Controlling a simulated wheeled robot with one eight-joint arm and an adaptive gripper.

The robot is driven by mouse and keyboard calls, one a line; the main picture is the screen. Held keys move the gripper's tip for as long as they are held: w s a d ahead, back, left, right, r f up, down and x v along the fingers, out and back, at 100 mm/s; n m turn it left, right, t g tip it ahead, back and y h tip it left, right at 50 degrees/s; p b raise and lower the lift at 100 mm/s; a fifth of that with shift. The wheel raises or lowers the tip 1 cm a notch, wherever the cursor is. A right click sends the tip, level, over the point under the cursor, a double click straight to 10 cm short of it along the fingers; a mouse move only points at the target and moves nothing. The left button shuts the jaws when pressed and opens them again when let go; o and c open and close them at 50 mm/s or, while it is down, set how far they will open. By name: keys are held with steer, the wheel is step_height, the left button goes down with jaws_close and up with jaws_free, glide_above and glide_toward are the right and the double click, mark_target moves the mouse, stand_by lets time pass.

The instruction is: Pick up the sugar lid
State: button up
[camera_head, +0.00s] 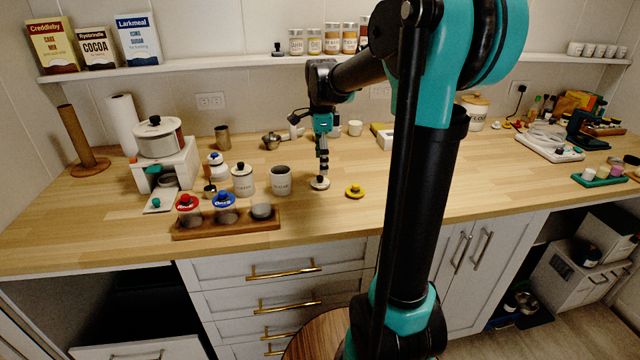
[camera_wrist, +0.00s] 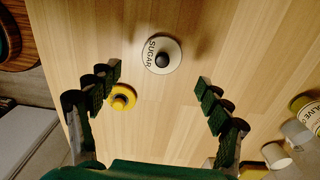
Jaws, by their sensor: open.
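The sugar lid (camera_wrist: 148,67) is a white disc marked SUGAR with a dark round knob. It lies flat on the wooden counter, knob up. In the head view the sugar lid (camera_head: 319,185) is right of the open sugar canister (camera_head: 281,183). My gripper (camera_head: 323,172) points down just above the lid, partly covering it in that view. In the wrist view my gripper (camera_wrist: 159,79) is open and empty, its fingers wide apart. The lid shows near the top centre there, slightly beyond the line between the fingertips. No finger visibly touches it.
A yellow lid (camera_head: 355,191) lies close by on the right; it also shows near the left finger in the wrist view (camera_wrist: 123,97). A lidded white canister (camera_head: 243,181) and a wooden rack (camera_head: 228,224) of jars stand left. The counter's front edge is close; bare wood lies right.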

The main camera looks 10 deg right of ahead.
mark_target(320, 177)
steer(key=shift+w+a+f, duration=0.1)
steer(key=shift+f, duration=1.45)
steer(key=shift+a+f, duration=0.1)
steer(key=shift+f, duration=1.4)
steer(key=c, duration=1.1)
steer(key=shift+o, duration=0.2)
